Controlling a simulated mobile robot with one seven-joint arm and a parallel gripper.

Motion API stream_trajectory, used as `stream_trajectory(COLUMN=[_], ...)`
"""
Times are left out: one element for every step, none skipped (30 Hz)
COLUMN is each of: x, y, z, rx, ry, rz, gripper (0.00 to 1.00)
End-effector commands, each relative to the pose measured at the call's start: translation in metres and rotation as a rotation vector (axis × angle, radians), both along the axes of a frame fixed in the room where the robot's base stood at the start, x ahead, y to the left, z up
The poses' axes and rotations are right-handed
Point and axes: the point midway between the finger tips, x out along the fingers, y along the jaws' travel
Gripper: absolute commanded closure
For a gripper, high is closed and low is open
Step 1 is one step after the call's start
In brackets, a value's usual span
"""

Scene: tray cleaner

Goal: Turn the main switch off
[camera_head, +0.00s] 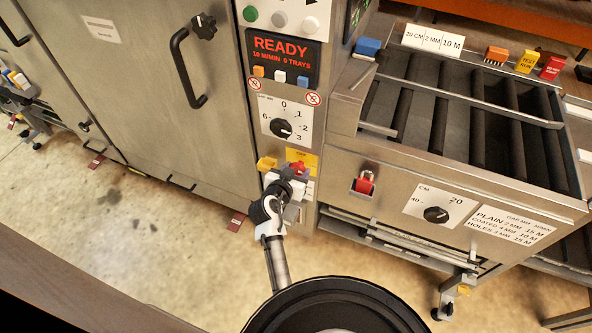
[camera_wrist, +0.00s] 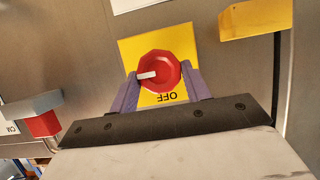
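The main switch is a red knob (camera_wrist: 165,68) on a yellow plate (camera_wrist: 127,50) marked OFF. In the wrist view the plate is upside down, with OFF below the knob. The knob's white mark points left there, away from the word. In the head view the red knob (camera_head: 298,168) shows just beyond my gripper, on the yellow plate (camera_head: 308,158). My gripper (camera_wrist: 162,82) has a purple finger on each side of the knob, and both appear to touch it. The lower part of the knob is close between the fingers.
A yellow part (camera_wrist: 255,20) sticks out at upper right in the wrist view, and a grey and red part (camera_wrist: 40,120) at left. Above the switch in the head view are a black dial (camera_head: 281,128) and a READY display (camera_head: 283,58).

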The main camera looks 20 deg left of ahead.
Motion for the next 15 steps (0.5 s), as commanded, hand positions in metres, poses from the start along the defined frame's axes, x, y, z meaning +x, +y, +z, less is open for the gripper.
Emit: stream_trajectory(x=[0.0002,0.0002,0.0002,0.0002,0.0003,0.0003,0.0003,0.0004,0.0005,0.0005,0.0006,0.0008,0.0009,0.0009,0.001], y=[0.0002,0.0002,0.0002,0.0002,0.0002,0.0003,0.0004,0.0005,0.0006,0.0007,0.0009,0.0013,0.0016,0.0018,0.002], z=[0.0002,0.0002,0.0002,0.0002,0.0003,0.0002,0.0002,0.0002,0.0,0.0,0.0,0.0001,0.0001,0.0,-0.0003], rx=[0.0,0.0,0.0,0.0,-0.001,-0.003,-0.005,-0.009,-0.016,-0.023,-0.032,-0.046,-0.058,-0.071,-0.094], ry=[-0.001,-0.001,-0.001,-0.001,-0.001,-0.001,-0.001,-0.001,0.0,0.0,-0.001,-0.001,-0.001,-0.001,0.0], rz=[0.001,0.001,0.001,0.001,0.0,0.001,0.001,0.0,0.0,0.0,0.0,0.001,0.001,0.0,0.001], gripper=[0.69,0.73,0.76,0.76,0.76,0.76,0.76,0.76,0.76,0.76,0.76,0.76,0.76,0.76,0.76])
